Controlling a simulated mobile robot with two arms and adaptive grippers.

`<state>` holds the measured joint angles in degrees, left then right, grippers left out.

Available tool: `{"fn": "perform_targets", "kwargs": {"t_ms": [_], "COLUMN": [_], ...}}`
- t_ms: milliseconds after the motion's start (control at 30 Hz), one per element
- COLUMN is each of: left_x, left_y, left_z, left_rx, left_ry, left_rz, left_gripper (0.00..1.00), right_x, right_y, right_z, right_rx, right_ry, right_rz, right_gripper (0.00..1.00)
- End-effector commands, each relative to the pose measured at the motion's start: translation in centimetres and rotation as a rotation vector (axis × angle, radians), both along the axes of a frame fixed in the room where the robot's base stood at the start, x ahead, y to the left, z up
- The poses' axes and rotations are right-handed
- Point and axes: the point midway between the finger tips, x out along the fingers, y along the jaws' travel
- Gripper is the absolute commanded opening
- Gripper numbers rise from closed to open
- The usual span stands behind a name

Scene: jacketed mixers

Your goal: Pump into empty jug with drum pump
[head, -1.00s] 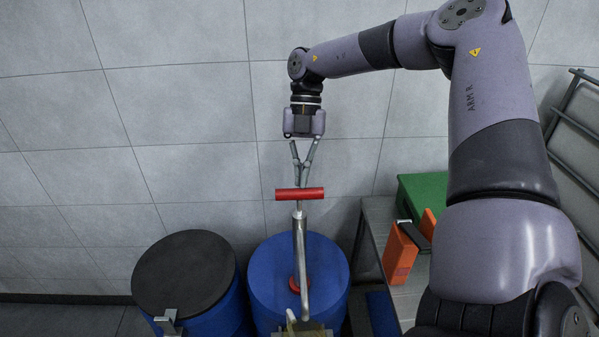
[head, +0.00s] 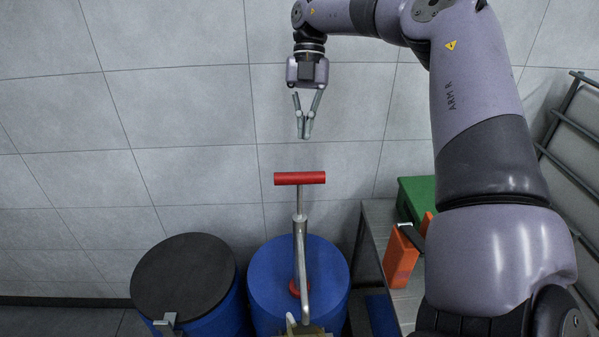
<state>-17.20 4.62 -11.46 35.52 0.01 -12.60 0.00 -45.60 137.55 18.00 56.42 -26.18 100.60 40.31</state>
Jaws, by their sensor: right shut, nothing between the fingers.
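The drum pump stands on the blue drum (head: 265,280). It has a red crossbar handle (head: 300,178) on a raised rod, a metal barrel and a spout (head: 304,285) bending down toward the viewer. My right gripper (head: 304,136) is above the handle, fingers pointing down, shut and empty, with a clear gap to the handle. A pale yellowish object (head: 305,329) shows at the bottom edge under the spout; it is cut off, so I cannot tell whether it is the jug. My left gripper is out of view.
A blue drum with a black lid (head: 184,275) stands at left. To the right, a grey bench (head: 377,213) carries orange items (head: 400,258) and a green box (head: 418,196). A metal rack (head: 570,130) is at far right. A tiled wall is behind.

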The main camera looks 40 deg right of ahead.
Motion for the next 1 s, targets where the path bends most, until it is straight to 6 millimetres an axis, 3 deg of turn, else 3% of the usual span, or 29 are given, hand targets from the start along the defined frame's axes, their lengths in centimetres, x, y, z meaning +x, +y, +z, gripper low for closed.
{"fn": "perform_targets", "kwargs": {"t_ms": [300, 1000], "left_x": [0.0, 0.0], "left_y": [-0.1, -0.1], "left_z": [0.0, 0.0], "left_rx": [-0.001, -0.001], "left_ry": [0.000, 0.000], "left_rz": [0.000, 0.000], "left_gripper": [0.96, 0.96], "right_x": [0.6, 0.6], "right_y": [-0.8, -0.7], "right_z": [1.9, 1.9], "right_rx": [0.000, -0.001], "right_ry": [0.000, -0.001], "right_rz": [-0.001, 0.000], "right_gripper": [0.00, 0.00]}}
